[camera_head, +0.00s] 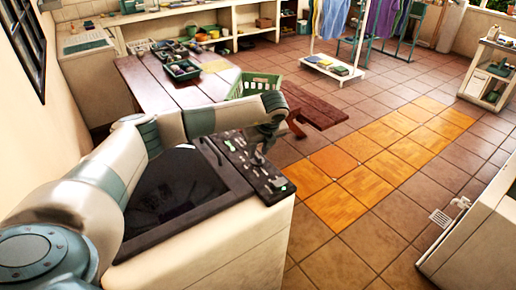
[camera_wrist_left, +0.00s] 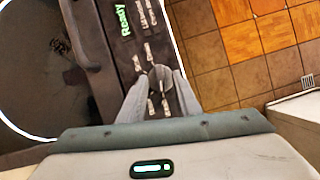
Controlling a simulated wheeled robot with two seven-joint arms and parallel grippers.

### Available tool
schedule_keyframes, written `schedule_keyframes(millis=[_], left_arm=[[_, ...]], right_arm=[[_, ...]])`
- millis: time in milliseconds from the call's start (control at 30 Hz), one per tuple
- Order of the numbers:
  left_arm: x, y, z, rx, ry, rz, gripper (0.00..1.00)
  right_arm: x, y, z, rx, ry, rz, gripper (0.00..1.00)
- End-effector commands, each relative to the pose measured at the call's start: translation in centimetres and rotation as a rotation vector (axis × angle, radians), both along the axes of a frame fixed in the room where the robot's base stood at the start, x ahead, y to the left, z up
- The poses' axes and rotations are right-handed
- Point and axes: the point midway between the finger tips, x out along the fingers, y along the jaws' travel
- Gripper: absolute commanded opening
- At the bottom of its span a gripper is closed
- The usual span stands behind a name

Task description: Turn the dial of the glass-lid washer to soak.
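The washer (camera_head: 245,240) stands at the lower middle of the head view, with a dark glass lid (camera_head: 170,190) that is closed. Its black control panel (camera_head: 272,190) runs along the lid's right side, and in the left wrist view the panel (camera_wrist_left: 92,45) shows a green "Ready" display (camera_wrist_left: 122,20). The round grey dial (camera_wrist_left: 160,76) lies between the fingertips of my left gripper (camera_wrist_left: 161,73). My left gripper (camera_head: 260,154) is over the panel in the head view, pointing down. Its fingers are apart around the dial; I cannot tell whether they press it. The dial's setting is unreadable. My right gripper is not in view.
A wooden table (camera_head: 150,85) with dark trays and a green basket (camera_head: 255,84) stand behind the washer. A white cabinet (camera_head: 475,245) is at the right edge. The tiled floor between is clear. A drying rack with clothes is at the back.

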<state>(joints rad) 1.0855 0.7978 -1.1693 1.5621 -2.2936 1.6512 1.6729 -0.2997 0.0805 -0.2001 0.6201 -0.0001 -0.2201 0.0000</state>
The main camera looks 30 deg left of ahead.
Motion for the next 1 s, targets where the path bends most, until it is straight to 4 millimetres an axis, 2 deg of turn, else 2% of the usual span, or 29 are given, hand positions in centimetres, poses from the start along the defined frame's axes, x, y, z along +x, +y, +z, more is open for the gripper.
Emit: schedule_keyframes(millis=[200,467,500,600,633,1000], left_arm=[[0.2,0.4,-1.1,0.001,0.001,-0.001,0.3],[0.2,0.4,-1.3,0.0,0.0,-0.001,0.3],[0.2,0.4,-1.3,0.0,0.0,-0.001,0.28],[0.2,0.4,-1.3,0.0,0.0,-0.001,0.04],[0.2,0.4,-1.3,0.0,0.0,-0.001,0.0],[0.2,0.4,-1.4,0.0,0.0,-0.021,0.0]], right_arm=[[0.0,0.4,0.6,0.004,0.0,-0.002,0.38],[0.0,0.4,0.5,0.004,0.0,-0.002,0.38],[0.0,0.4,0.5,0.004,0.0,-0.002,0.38],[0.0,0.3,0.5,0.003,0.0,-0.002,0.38],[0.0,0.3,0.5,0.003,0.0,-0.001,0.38],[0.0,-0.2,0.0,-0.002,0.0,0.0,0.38]])
